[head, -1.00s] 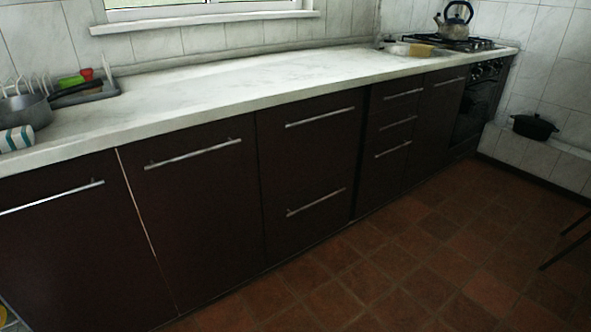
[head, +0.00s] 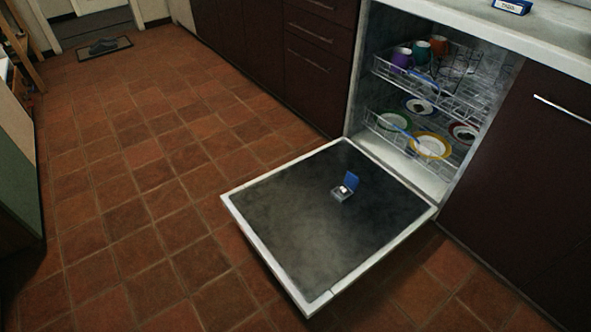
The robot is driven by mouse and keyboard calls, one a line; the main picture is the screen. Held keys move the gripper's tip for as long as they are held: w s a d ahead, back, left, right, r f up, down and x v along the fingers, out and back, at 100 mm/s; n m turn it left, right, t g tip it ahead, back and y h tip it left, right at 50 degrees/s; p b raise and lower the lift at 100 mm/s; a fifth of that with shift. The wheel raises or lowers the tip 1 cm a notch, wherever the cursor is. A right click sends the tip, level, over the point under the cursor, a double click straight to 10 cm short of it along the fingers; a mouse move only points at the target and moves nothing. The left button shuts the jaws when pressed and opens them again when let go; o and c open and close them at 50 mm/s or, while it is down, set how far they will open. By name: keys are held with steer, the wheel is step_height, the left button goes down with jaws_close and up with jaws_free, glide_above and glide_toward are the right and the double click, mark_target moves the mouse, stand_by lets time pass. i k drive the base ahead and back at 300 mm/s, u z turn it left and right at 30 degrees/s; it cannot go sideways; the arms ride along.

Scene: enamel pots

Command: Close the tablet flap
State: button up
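The tablet flap (head: 351,181) is a small blue lid, standing raised at the back of a small tablet compartment (head: 342,194). A white tablet (head: 346,189) shows in or at the compartment. The compartment sits on the dark inner face of the lowered dishwasher door (head: 290,225), right of its middle. The door lies open, roughly level, above the tiled floor. My gripper is not in view.
The dishwasher's racks (head: 428,88) hold cups above and plates below, inside the opening. Dark cabinets (head: 520,170) flank it. A blue box (head: 512,6) sits on the counter (head: 500,28). The tiled floor (head: 150,190) left of the door is clear.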

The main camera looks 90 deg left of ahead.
mark_target(351, 180)
steer(key=u, duration=0.1)
steer(key=i, duration=2.3)
steer(key=u, duration=4.4)
steer(key=i, duration=1.65)
